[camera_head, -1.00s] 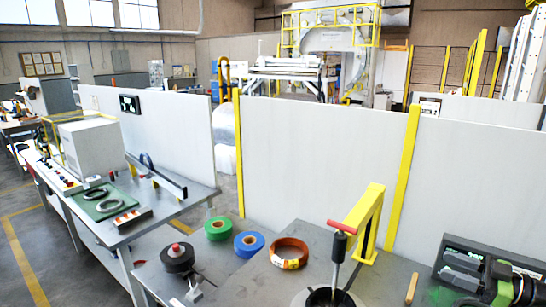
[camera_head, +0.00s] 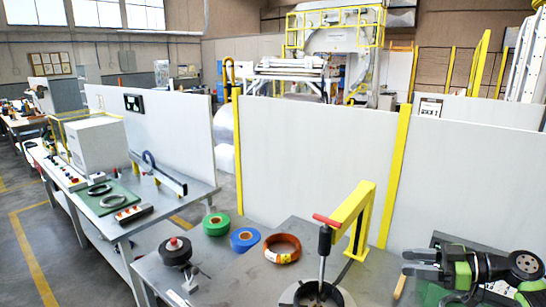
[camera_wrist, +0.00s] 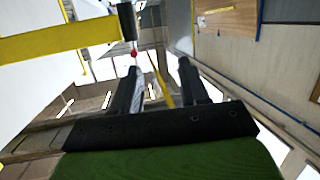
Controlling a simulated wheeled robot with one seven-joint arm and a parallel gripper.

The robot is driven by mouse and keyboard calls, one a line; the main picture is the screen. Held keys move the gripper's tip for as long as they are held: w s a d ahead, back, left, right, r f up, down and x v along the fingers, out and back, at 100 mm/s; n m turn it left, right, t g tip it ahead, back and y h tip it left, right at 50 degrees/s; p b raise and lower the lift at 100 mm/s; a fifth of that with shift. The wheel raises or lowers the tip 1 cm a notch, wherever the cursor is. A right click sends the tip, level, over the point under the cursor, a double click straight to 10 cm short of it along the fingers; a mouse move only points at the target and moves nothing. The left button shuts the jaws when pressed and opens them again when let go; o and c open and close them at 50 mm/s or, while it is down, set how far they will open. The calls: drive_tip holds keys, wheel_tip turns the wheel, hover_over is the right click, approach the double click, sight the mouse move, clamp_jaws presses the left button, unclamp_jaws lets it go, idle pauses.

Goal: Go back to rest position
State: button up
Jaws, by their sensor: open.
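My gripper (camera_head: 406,262) is at the right of the head view, above the right part of the front table, with its fingers pointing left. Its two fingers are apart. In the wrist view, the gripper (camera_wrist: 158,68) shows both dark fingers spread, with nothing seen between them. The copper-coloured coil (camera_head: 282,248) lies flat on the table, left of the gripper and clear of it.
A yellow post with a red-handled tool (camera_head: 352,218) stands between coil and gripper. A green roll (camera_head: 216,231), a blue roll (camera_head: 245,246) and a black roll (camera_head: 176,258) sit left. A white partition (camera_head: 310,160) stands behind the table.

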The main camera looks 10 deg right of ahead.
drive_tip(key=w+a+f+g+h, duration=0.15)
drive_tip(key=a+g, duration=0.25)
drive_tip(key=a, duration=0.7)
drive_tip(key=w+a+f+g+h, duration=0.1)
drive_tip(key=a+f+g+h, duration=0.2)
drive_tip(key=a, duration=0.7)
drive_tip(key=s+a+m+g+h, duration=0.2)
drive_tip(key=s+a+m+h, duration=0.1)
drive_tip(key=s+a+h, duration=0.3)
drive_tip(key=s+r+m+t+h, duration=0.1)
drive_tip(key=s+m, duration=0.3)
drive_tip(key=s, duration=0.5)
drive_tip(key=s+r+m+t+h, duration=0.1)
drive_tip(key=s+r+m+t, duration=0.2)
drive_tip(key=s, duration=0.6)
drive_tip(key=shift+a+m+t, duration=0.2)
drive_tip(key=shift+m+t, duration=0.4)
drive_tip(key=shift+r, duration=0.1)
